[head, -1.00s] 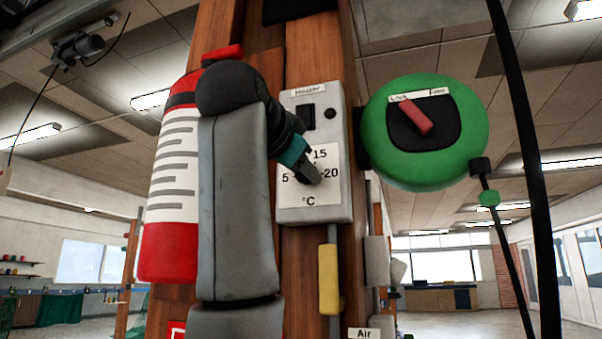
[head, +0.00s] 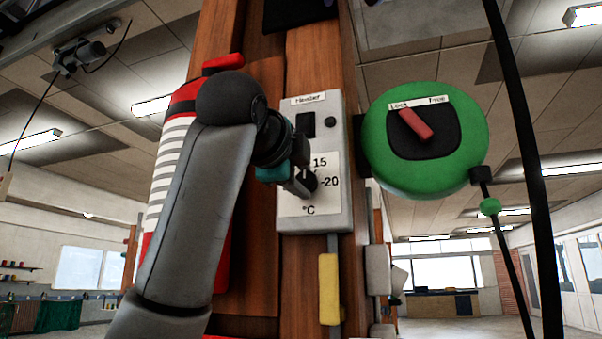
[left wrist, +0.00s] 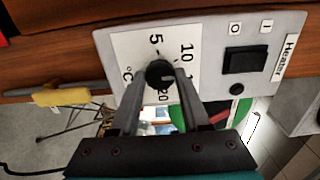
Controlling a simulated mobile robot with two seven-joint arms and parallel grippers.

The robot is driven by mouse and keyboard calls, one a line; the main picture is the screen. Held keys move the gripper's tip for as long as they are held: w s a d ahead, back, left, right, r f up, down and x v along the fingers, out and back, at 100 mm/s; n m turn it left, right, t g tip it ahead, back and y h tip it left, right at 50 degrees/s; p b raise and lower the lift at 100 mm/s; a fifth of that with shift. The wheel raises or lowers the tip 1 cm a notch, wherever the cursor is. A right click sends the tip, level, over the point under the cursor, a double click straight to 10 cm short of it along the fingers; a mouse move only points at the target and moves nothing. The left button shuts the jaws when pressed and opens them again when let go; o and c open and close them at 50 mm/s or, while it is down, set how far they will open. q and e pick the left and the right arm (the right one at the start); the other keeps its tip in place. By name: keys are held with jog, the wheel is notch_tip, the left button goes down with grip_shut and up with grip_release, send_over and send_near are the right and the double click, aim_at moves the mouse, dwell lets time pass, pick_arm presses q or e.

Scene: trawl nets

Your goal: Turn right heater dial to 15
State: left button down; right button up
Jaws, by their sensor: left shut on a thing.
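The heater panel (head: 340,208) is a grey box with a white temperature scale on a wooden post. Its dial (left wrist: 160,73) is a round black knob in the middle of the scale. The left wrist view shows 5, 10 and 20, with the 15 mostly behind a finger; the head view shows 15 and 20. My left gripper (head: 304,183) is shut on the dial, one finger on each side of it in the left wrist view (left wrist: 161,88). I cannot tell which number the dial points to. My right gripper is not in view.
A black rocker switch (left wrist: 245,61) sits on the same panel. A green round device (head: 378,150) with a red lever stands close to the right. A red and white cylinder (head: 172,165) is behind my left arm. A yellow cable sleeve (head: 329,290) hangs below the panel.

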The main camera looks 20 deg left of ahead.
pick_arm(q)
jog(key=m+p, duration=0.1)
jog(key=m, duration=0.3)
jog(key=shift+p, duration=0.3)
jog(key=shift+m+p, duration=0.35)
jog(key=shift+m, duration=0.45)
jog(key=shift+f, duration=0.1)
jog(key=shift+c, duration=1.8)
grip_release()
jog(key=s+b, duration=0.4)
jog(key=s, duration=1.1)
jog(key=shift+s+a, duration=0.15)
jog(key=shift+a, duration=0.05)
